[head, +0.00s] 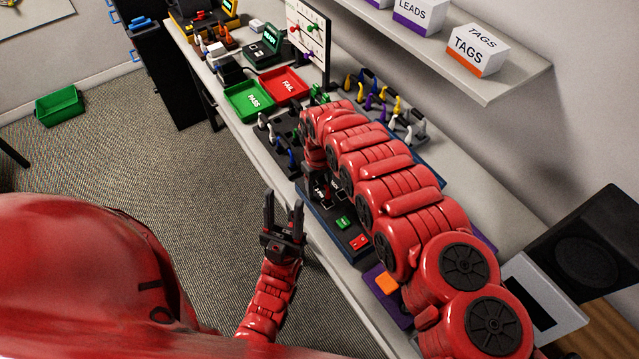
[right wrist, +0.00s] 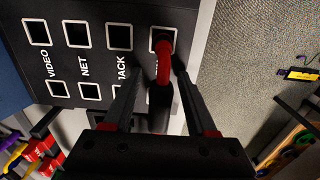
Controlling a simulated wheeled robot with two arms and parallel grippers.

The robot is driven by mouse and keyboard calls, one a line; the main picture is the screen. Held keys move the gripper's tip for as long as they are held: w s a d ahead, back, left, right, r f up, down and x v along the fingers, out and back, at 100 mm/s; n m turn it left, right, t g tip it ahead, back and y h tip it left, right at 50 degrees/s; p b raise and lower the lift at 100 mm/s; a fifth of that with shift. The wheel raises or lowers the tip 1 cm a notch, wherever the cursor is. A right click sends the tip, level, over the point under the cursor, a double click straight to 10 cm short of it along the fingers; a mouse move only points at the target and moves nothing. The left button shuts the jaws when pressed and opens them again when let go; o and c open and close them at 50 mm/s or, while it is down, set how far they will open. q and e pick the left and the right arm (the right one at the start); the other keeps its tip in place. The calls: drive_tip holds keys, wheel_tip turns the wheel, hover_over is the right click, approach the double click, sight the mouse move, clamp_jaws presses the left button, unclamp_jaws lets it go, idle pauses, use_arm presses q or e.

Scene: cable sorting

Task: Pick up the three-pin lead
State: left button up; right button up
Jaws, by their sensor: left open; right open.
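A bent lead with a red upper part (right wrist: 163,62) and a dark lower end stands in the end socket of a black panel (right wrist: 90,62) in the right wrist view. Its pins are hidden, so I cannot tell whether it is the three-pin lead. My right gripper (right wrist: 157,75) is open, with one finger on each side of this lead; I cannot tell whether they touch it. In the head view my right arm covers most of that area. My left gripper (head: 283,200) is open and empty, in front of the bench edge.
The panel's sockets are labelled VIDEO, NET and JACK; the last label is hidden. The bench holds a green PASS tray (head: 249,98), a red FAIL tray (head: 285,86) and racks with coloured leads (head: 377,103). A shelf (head: 500,85) with boxes overhangs the back.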

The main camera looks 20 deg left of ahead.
clamp_jaws()
idle(0.3)
drive_tip(key=shift+r, duration=0.1)
drive_tip(key=shift+w+r+b, duration=0.1)
drive_tip(key=shift+r+b, duration=0.35)
drive_tip(key=shift+r, duration=0.3)
wheel_tip(320, 180, up, 5)
drive_tip(key=b, duration=0.2)
drive_tip(key=shift+r+b, duration=0.2)
drive_tip(key=shift+b, duration=0.1)
wheel_tip(320, 180, up, 3)
drive_tip(key=shift+r+p, duration=0.15)
drive_tip(key=shift+p, duration=0.6)
drive_tip(key=shift+r+p, duration=1.25)
drive_tip(key=shift+r, duration=0.15)
drive_tip(key=shift+f, duration=0.1)
